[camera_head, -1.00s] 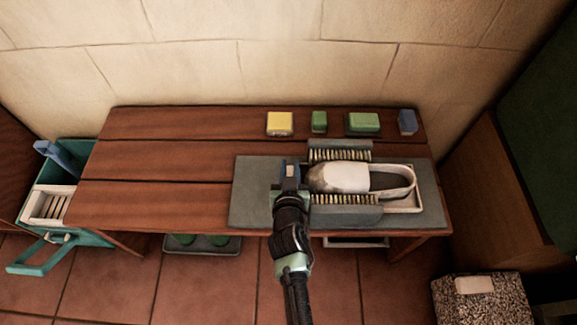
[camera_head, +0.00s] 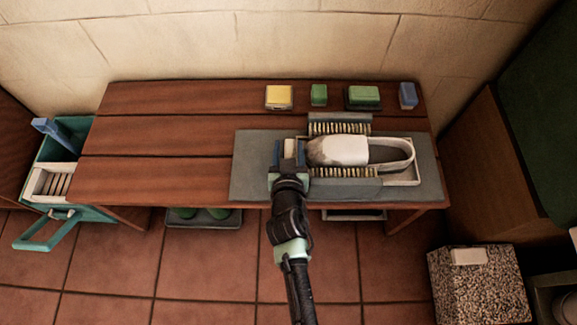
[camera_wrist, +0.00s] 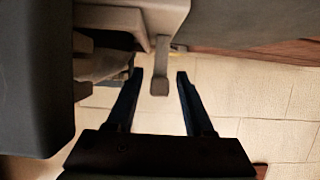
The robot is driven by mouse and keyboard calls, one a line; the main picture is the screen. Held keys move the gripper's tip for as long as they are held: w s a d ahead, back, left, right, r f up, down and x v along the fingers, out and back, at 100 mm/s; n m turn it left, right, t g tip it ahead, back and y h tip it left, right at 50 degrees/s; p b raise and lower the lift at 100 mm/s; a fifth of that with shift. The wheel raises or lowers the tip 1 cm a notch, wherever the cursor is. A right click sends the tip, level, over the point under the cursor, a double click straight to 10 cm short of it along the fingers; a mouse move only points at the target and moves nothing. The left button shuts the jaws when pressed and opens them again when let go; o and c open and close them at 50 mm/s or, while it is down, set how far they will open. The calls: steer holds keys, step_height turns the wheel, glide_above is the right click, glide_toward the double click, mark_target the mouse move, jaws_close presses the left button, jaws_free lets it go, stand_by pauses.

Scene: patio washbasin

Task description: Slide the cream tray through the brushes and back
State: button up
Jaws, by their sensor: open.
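The cream tray (camera_head: 403,181) lies on a grey base plate (camera_head: 250,180) on the bench and carries a white and grey shoe (camera_head: 345,151). The shoe's toe end is between two brushes, a far one (camera_head: 340,126) and a near one (camera_head: 345,178); its heel end is to their right. My gripper (camera_head: 289,153) is open at the tray's left end. In the wrist view, a narrow tab (camera_wrist: 160,78) extends from the cream tray (camera_wrist: 120,18) between my gripper's open fingers (camera_wrist: 159,76), with gaps on both sides.
Yellow (camera_head: 279,97), small green (camera_head: 319,95), larger green (camera_head: 363,98) and blue (camera_head: 408,95) blocks stand along the bench's back. The bench's left part (camera_head: 150,150) is clear. A teal crate (camera_head: 75,140) stands left; a speckled block (camera_head: 480,285) stands at lower right.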

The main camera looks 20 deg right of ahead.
steer(key=p+v, duration=0.1)
steer(key=v, duration=0.9)
